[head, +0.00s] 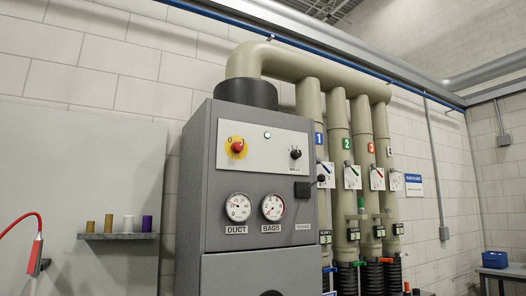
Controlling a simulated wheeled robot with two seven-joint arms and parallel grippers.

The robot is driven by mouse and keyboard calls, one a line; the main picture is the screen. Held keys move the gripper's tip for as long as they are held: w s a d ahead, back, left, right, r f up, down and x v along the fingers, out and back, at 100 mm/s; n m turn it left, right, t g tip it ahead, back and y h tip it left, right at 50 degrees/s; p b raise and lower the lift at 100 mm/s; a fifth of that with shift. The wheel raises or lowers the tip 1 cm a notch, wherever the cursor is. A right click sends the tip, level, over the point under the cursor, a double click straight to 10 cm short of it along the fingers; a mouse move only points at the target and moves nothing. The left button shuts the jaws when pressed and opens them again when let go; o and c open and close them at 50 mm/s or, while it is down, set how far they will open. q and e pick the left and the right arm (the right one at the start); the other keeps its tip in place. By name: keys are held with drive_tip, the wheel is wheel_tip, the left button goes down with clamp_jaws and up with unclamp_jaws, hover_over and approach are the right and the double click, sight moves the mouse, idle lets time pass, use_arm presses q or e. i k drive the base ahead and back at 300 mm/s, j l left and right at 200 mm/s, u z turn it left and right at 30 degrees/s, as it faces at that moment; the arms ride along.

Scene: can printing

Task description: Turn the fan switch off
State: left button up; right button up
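A grey control cabinet (215,125) stands in the middle of the head view. Its light upper panel carries a red rotary switch (238,147) on a yellow plate, with a "0" mark at its upper left. A small green lamp (267,135) beside it looks lit. A black knob (295,154) sits at the panel's right; its small label is too blurred to read. No label I can read names the fan switch. Neither of my grippers is clearly in view. A dark rounded shape at the bottom edge below the cabinet cannot be made out.
Two round gauges (239,207) labelled DUCT and BAGS sit below the panel. Beige pipes (338,135) with numbered gates stand right of the cabinet. A small shelf (118,236) with several cylinders and a red hose tool (36,254) are at left. The cabinet front looks unobstructed.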

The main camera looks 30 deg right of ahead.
sight(238, 147)
drive_tip(key=z, duration=0.9)
